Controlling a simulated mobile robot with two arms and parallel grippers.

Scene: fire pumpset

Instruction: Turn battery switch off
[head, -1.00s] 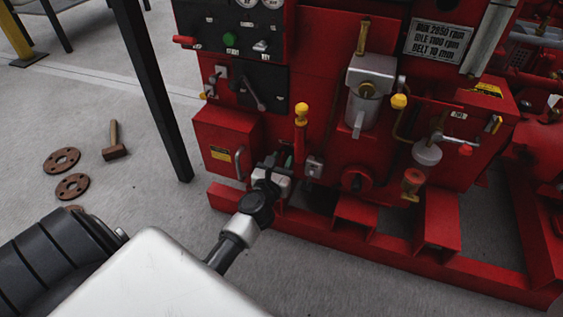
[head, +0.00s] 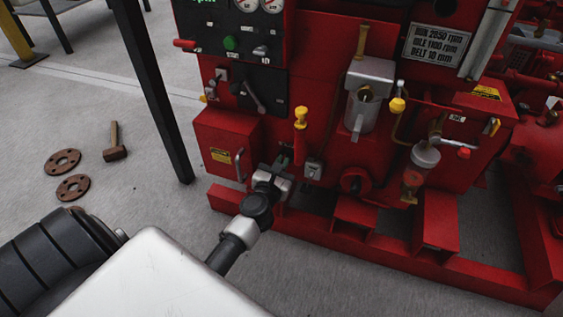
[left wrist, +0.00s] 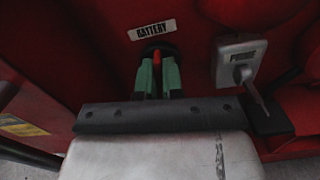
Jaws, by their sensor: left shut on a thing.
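The battery switch's small red handle (left wrist: 157,57) shows in the left wrist view, below the white BATTERY label (left wrist: 152,30) on the red panel. My left gripper (left wrist: 158,66) has its two green fingers on either side of this handle and is shut on it. The fingers hide part of the handle and its dark round mount. In the head view my left gripper (head: 284,161) reaches the low front of the red pumpset (head: 320,130), and the switch is hidden there. My right gripper is not in view.
A grey switch box with a lever (left wrist: 241,62) sits just right of the battery switch. A red box with a handle (head: 225,145) stands to the left. A hammer (head: 115,142) and rusty flanges (head: 63,162) lie on the floor.

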